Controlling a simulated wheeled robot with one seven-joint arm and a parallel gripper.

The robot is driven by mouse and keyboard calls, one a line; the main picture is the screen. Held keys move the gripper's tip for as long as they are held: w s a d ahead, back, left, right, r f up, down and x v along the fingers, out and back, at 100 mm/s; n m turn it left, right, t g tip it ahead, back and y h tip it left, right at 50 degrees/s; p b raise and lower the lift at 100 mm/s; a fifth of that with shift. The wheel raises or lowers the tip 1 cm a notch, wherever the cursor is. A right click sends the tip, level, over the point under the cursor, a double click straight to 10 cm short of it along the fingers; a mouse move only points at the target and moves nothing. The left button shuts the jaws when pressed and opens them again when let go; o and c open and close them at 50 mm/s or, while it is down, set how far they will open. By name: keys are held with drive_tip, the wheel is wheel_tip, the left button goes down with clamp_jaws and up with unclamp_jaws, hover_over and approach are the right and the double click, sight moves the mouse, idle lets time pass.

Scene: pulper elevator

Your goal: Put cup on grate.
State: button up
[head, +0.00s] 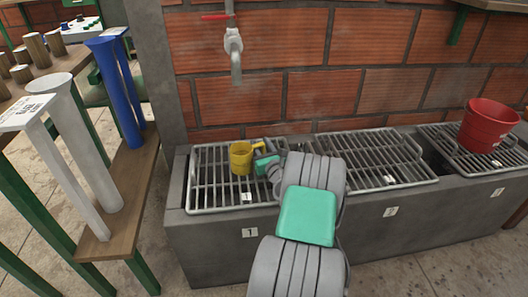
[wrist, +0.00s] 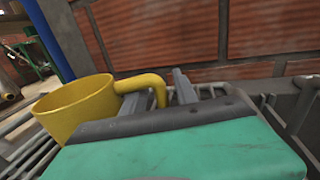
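The yellow cup (head: 241,157) stands upright at the front left grate (head: 220,193), the one over label 1. I cannot tell whether its base touches the bars. In the wrist view the cup (wrist: 78,108) is at the left, with its handle pointing right. My gripper (wrist: 160,92) has its two grey fingers apart, one on each side of the handle's outer part. The left finger passes into the handle loop, and a gap shows beside the right finger. In the head view my gripper (head: 270,163) is right of the cup, its fingers mostly hidden.
A tap (head: 234,50) hangs on the brick wall behind the trough. A middle grate (head: 370,160) is bare. A red bucket (head: 487,125) stands on the right grate (head: 457,150). A wooden bench with white and blue tubes (head: 118,95) stands at the left.

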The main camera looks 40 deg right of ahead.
drive_tip(key=p+v, duration=0.2)
drive_tip(key=v, duration=0.9)
drive_tip(key=shift+s+f, duration=0.1)
drive_tip(key=shift+s+a, duration=0.15)
drive_tip(key=shift+s, duration=0.15)
